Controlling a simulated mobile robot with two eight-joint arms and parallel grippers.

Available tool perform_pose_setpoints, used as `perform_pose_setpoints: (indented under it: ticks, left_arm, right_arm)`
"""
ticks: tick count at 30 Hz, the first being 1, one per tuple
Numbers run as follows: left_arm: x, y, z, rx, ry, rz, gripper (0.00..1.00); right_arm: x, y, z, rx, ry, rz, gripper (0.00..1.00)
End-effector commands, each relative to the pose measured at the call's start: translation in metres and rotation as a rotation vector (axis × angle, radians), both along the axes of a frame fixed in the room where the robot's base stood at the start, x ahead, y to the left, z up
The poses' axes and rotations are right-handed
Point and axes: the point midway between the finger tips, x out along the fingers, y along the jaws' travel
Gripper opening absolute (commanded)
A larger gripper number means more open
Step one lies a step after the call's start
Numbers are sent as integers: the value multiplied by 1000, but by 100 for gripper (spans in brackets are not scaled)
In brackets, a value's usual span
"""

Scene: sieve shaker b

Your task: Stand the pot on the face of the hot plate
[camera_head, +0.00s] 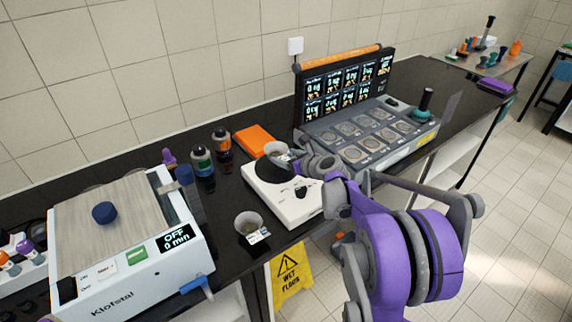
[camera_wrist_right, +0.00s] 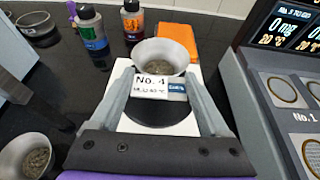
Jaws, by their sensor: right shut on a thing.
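My right gripper (camera_head: 292,160) is shut on a small grey pot (camera_head: 277,149) at the hot plate. In the right wrist view the pot (camera_wrist_right: 162,55) is upright between the fingertips (camera_wrist_right: 160,80), has dark grainy contents, and bears a "No. 4" label. The white hot plate (camera_head: 297,205) stands on the black bench, with its dark round face (camera_head: 268,174) partly hidden by the pot and gripper. The pot is over the far part of the face; I cannot tell whether its base touches. My left gripper is not in view.
A second labelled pot (camera_head: 248,222) stands left of the hot plate. Two bottles (camera_head: 203,162) and an orange box (camera_head: 255,140) are behind. A white Klofstal machine (camera_head: 130,268) is at left. A station with round pads (camera_head: 372,135) and a screen is at right.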

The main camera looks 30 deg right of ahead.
Motion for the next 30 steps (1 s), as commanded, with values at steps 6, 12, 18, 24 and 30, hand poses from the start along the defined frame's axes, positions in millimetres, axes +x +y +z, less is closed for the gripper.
perform_pose_setpoints:
  ticks: [6,12,18,24,30]
  left_arm:
    - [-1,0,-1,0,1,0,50]
    - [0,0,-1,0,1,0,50]
    - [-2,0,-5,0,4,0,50]
    - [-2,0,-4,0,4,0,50]
    - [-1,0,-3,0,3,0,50]
  right_arm:
    - [0,0,-29,0,0,0,23]
    - [0,0,-31,0,0,0,23]
    - [-1,0,-35,0,1,0,23]
    - [0,0,-34,0,0,0,100]
    - [0,0,-33,0,0,0,100]
